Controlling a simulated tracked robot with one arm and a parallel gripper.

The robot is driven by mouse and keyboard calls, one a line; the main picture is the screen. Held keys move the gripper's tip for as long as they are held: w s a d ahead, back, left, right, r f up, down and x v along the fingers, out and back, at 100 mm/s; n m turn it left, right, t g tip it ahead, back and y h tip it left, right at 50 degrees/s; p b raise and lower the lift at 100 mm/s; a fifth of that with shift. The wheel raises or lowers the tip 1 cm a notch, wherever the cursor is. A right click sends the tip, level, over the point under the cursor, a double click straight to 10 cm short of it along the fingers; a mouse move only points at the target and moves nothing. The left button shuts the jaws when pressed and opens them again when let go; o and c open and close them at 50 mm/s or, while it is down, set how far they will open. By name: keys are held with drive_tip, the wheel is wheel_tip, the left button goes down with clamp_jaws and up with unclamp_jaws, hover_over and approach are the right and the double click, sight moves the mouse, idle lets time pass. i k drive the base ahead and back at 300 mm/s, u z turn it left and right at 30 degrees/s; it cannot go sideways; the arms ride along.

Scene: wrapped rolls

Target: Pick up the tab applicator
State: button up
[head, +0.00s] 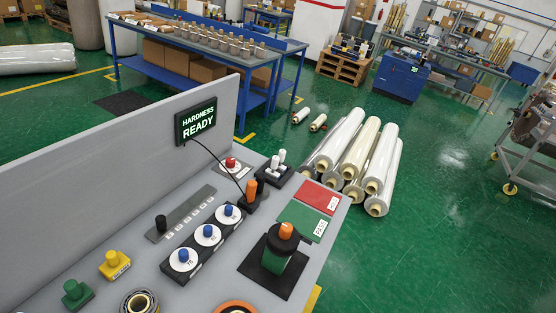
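A hand-sized device with a green body, black upper part and orange knob, which looks like the tab applicator (283,250), stands upright on a black square pad (254,264) near the right edge of the grey bench. No label on it can be read, so I cannot be sure of its name. My gripper is not in view, and nothing is seen touching the device.
Behind it lie a green pad (296,216) and a red pad (315,196). A corded orange-handled tool (252,190) stands further back. Blue-knobbed discs (208,234) are to the left. A display (197,121) reads "HARDNESS READY". Wrapped rolls (362,150) lie on the floor beyond.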

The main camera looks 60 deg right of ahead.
sight(275, 162)
drive_tip(key=z, duration=2.15)
drive_tip(key=k, duration=0.6)
drive_tip(key=z, duration=0.75)
drive_tip(key=k, duration=0.75)
drive_tip(key=z, duration=0.55)
drive_tip(key=i, duration=0.85)
drive_tip(key=u, duration=0.35)
drive_tip(key=i, duration=1.25)
drive_tip(key=u, duration=0.7)
drive_tip(key=i, duration=1.2)
drive_tip(key=u, duration=0.8)
